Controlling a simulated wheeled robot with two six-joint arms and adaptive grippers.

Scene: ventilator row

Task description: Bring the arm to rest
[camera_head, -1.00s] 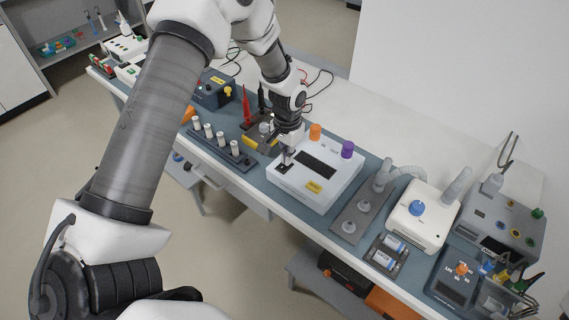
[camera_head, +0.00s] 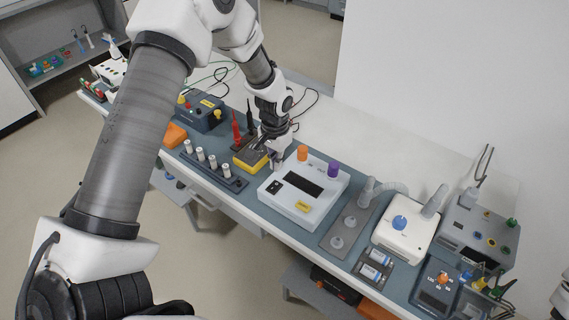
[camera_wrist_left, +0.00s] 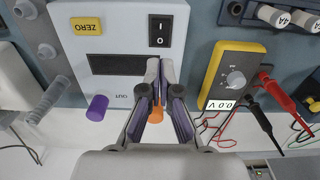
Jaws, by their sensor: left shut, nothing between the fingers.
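My left gripper (camera_head: 276,164) hangs at the end of my left arm, shut and empty. In the head view it is by the back left edge of a white box (camera_head: 318,206) with a dark display and an orange and a purple knob. The left wrist view shows the closed fingers (camera_wrist_left: 159,66) pointing at the box, just below its black rocker switch (camera_wrist_left: 160,31) in the picture. The fingers partly cover the orange knob (camera_wrist_left: 155,115). I cannot tell whether they touch the box. My right gripper is not in view.
A yellow multimeter (camera_head: 247,160) with red and black probes stands close to the gripper's left. A rack of white cylinders (camera_head: 212,172) is further left. A white device with a blue knob (camera_head: 407,240) and grey units stand to the right. White surface behind is mostly clear.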

